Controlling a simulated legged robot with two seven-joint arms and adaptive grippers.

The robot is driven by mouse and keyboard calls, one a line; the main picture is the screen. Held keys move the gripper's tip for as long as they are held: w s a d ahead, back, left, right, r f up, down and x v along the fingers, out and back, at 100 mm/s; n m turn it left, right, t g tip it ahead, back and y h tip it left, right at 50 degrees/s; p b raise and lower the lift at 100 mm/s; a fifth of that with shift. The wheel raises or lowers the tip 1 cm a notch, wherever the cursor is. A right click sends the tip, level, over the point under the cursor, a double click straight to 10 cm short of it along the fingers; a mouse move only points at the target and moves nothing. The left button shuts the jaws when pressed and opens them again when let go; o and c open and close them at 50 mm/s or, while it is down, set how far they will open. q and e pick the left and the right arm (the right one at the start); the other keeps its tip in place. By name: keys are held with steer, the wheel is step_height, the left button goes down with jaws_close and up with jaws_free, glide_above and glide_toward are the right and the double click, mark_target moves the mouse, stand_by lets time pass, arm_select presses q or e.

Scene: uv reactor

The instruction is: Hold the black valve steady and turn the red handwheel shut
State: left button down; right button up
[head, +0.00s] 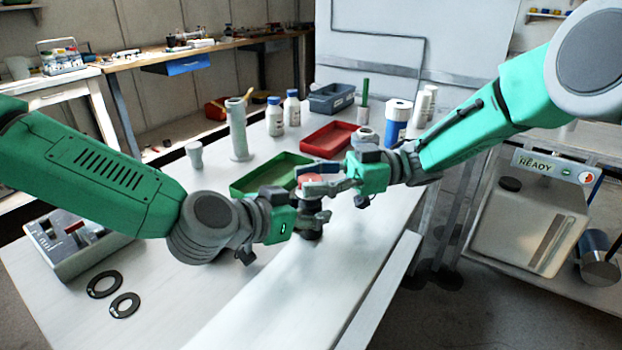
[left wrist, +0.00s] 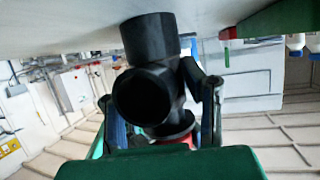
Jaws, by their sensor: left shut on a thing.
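The black valve (head: 312,229) stands upright on the white table, partly hidden by my grippers. In the left wrist view the valve (left wrist: 150,92) appears upside down, with a round open port facing the camera. My left gripper (head: 308,212) is shut on the valve body, one finger on each side. The red handwheel (head: 318,180) tops the valve; a bit of red shows below the valve in the left wrist view. My right gripper (head: 322,179) is at the handwheel, with fingers on its near and far sides. Whether they press on the rim cannot be told.
A green tray (head: 243,187) and a red tray (head: 326,150) lie behind the valve. A grey cylinder (head: 238,130), white bottles (head: 274,117) and a blue-white container (head: 397,121) stand farther back. Two black rings (head: 104,284) lie front left.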

steer(key=shift+m+t, duration=0.4)
steer(key=shift+t, duration=0.4)
arm_select(q)
steer(key=shift+s, duration=0.1)
arm_select(e)
steer(key=m+t, duration=0.3)
steer(key=t, duration=0.1)
steer(key=shift+r+y, duration=0.1)
steer(key=shift+y, duration=0.2)
arm_select(q)
steer(key=shift+d, duration=0.1)
arm_select(e)
steer(key=shift+m+t+h, duration=0.35)
steer(key=shift+m+t, duration=0.65)
steer(key=shift+t, duration=0.6)
steer(key=shift+m+t+h, duration=0.35)
steer(key=shift+m+t, duration=0.65)
steer(key=shift+t, duration=0.6)
steer(key=o, duration=1.2)
steer(key=shift+o, duration=0.2)
